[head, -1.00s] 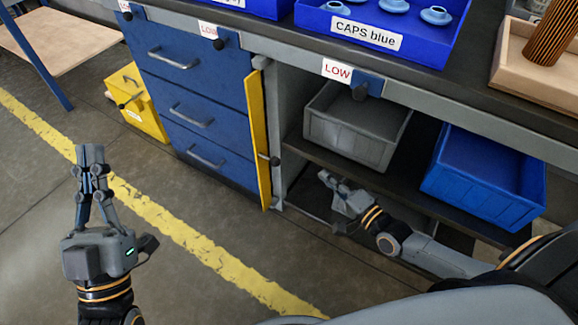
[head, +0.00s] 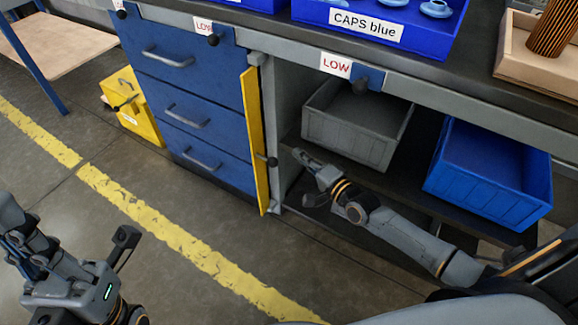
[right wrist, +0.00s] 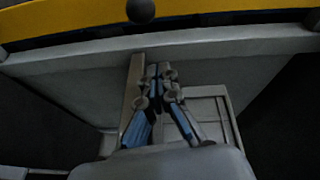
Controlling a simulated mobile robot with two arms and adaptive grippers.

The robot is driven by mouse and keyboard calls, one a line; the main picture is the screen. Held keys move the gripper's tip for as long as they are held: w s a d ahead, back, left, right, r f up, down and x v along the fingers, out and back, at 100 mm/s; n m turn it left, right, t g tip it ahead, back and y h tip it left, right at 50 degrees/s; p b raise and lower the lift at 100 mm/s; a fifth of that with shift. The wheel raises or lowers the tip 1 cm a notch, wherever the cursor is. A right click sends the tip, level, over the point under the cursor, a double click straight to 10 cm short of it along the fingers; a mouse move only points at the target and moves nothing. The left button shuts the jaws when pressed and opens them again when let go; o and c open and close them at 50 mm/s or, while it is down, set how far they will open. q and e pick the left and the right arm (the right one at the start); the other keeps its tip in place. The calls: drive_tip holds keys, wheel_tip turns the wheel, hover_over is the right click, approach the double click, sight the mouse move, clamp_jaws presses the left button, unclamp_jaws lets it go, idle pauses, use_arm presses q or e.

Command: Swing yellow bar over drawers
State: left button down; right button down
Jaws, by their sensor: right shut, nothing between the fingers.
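The yellow bar (head: 254,135) stands upright at the right edge of the blue drawers (head: 190,105), seen nearly edge-on, with a black knob (head: 272,162) on its right side. In the right wrist view the yellow bar (right wrist: 60,22) crosses the top with the knob (right wrist: 140,10) on it. My right gripper (head: 298,154) is shut and empty, a little right of the knob, in front of the open shelf; its fingers also show in the right wrist view (right wrist: 160,72). My left gripper (head: 8,208) is shut at the lower left, away from the bar and partly cut off.
A grey bin (head: 345,135) and a blue bin (head: 485,180) sit on the open shelf behind my right arm. A yellow box (head: 135,105) stands on the floor left of the drawers. The floor before the drawers is clear, with a yellow line (head: 185,235).

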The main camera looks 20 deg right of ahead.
sight(269, 164)
drive_tip(key=shift+s+a+f, duration=0.1)
drive_tip(key=shift+a+f, duration=0.15)
drive_tip(key=shift+a, duration=0.75)
drive_tip(key=shift+s+a+f, duration=0.1)
drive_tip(key=shift+a+f, duration=0.1)
drive_tip(key=shift+a, duration=0.75)
